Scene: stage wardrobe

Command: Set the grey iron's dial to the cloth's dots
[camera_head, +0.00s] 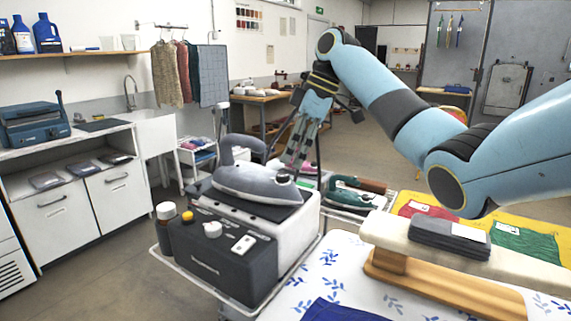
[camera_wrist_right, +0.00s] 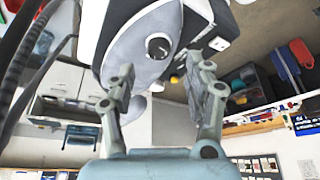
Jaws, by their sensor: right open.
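The grey iron (camera_head: 250,182) sits on the white and dark steam station at the picture's middle. Its round dark dial (camera_wrist_right: 158,47) shows in the right wrist view with a pale mark; the setting is too small to read. My right gripper (camera_head: 293,163) points down just behind the iron's right end. In the right wrist view its fingers (camera_wrist_right: 166,74) are apart, with the dial beyond the gap and nothing between them. A dark blue cloth (camera_head: 342,311) lies on the patterned ironing board at the front edge; I see no dots on it. My left gripper is not in view.
A green iron (camera_head: 352,196) stands to the right, behind the board (camera_head: 300,290). A sleeve board (camera_head: 440,290) carries a dark grey block (camera_head: 436,236). Red (camera_head: 425,207), yellow and green (camera_head: 524,243) cloths with white labels lie behind it. A bottle (camera_head: 166,228) stands beside the station.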

